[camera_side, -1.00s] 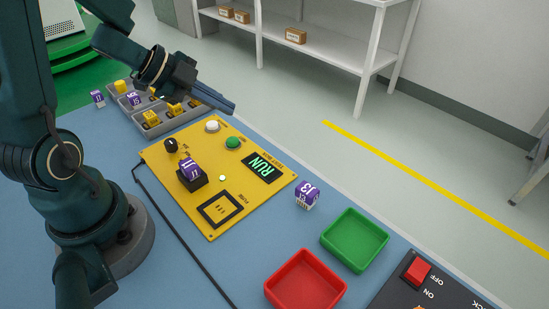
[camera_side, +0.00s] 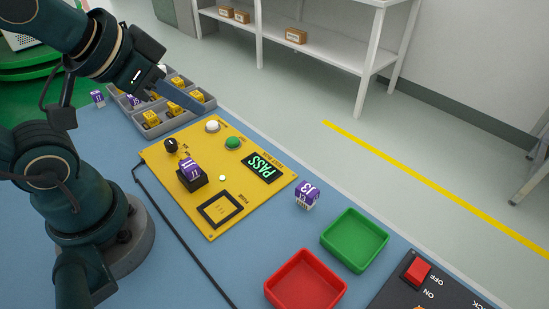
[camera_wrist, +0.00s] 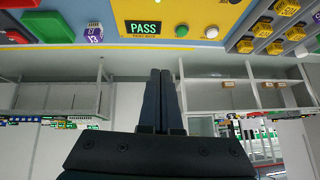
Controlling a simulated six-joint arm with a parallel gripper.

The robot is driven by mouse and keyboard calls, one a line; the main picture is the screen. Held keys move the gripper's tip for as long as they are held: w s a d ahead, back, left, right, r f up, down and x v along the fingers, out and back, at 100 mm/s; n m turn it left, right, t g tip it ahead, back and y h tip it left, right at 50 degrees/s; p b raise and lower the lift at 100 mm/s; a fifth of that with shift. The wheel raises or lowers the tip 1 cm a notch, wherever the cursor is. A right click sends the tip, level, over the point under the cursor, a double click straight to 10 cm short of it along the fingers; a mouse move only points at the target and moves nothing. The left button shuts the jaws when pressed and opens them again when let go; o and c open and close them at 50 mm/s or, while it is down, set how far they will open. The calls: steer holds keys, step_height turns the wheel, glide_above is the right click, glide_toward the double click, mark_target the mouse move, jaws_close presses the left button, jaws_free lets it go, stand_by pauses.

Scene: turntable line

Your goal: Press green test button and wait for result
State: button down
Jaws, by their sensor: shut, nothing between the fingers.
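The green test button (camera_side: 232,143) sits on the yellow test panel (camera_side: 225,206), next to a white button (camera_side: 212,125). It also shows in the wrist view (camera_wrist: 182,31). The panel's display (camera_side: 263,167) reads PASS in green, and the same word shows in the wrist view (camera_wrist: 143,28). A purple block (camera_side: 191,168) sits in the black socket on the panel. My gripper (camera_side: 202,111) is shut and empty, above the grey parts tray and behind the buttons, touching neither button. In the wrist view its fingers (camera_wrist: 161,80) are together.
A grey tray (camera_side: 151,132) holds yellow and purple blocks. Another purple block (camera_side: 307,194) stands right of the panel, near a green bin (camera_side: 354,240) and a red bin (camera_side: 305,281). A dark switch box (camera_side: 400,292) is at the front right. A cable runs along the panel's left.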

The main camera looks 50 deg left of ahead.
steer(key=s, duration=0.1)
steer(key=s+d+f+g, duration=0.1)
steer(key=s+g+h, duration=0.1)
steer(key=shift+d+f, duration=0.35)
